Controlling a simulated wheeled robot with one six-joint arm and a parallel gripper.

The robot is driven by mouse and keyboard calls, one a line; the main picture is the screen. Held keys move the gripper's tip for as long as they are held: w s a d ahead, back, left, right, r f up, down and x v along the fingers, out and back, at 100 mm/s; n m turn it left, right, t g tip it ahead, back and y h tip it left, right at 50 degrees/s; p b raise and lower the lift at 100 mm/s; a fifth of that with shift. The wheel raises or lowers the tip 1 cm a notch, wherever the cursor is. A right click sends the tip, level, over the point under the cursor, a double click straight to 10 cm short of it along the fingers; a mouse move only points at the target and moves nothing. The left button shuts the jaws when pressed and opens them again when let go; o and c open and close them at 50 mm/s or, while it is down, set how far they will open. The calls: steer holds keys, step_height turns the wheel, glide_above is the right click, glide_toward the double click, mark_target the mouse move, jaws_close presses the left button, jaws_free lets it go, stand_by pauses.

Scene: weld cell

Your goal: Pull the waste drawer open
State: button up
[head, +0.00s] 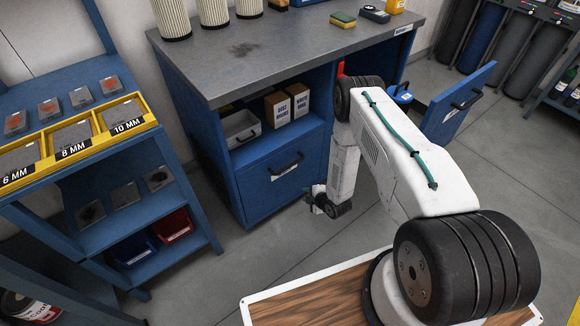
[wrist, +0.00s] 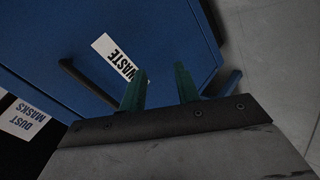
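The waste drawer (head: 265,185) is a blue front low in the workbench, under an open shelf, and looks shut. Its dark bar handle (head: 287,167) sits near the top, by a small white label. In the wrist view the drawer front (wrist: 165,40) carries a white WASTE label (wrist: 118,57), with the handle (wrist: 88,82) to its left. My gripper (wrist: 161,88) is open, its two green fingers apart with nothing between them. The handle lies left of both fingers, outside the gap. In the head view my gripper (head: 315,200) is low, right of the drawer front; its fingers are hard to make out.
Boxes (head: 288,103) and a grey bin (head: 241,128) stand on the shelf above the drawer. At right a blue panel with a handle (head: 458,103) stands out from the bench. A blue rack (head: 95,150) stands at left. The floor (head: 260,250) before the drawer is clear.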

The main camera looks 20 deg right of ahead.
mark_target(290, 165)
steer(key=w+a+r+n+t+y, duration=0.1)
steer(key=w+r+n+t+y, duration=0.1)
steer(key=w+r+n+t, duration=0.45)
steer(key=w, duration=0.2)
steer(key=w+a+m+g, duration=0.1)
steer(key=w, duration=0.1)
steer(key=w+a+m, duration=0.1)
steer(key=w, duration=0.1)
steer(key=shift+w+a+g, duration=0.1)
steer(key=shift+a+g, duration=0.05)
steer(key=shift+g, duration=0.1)
jaws_close()
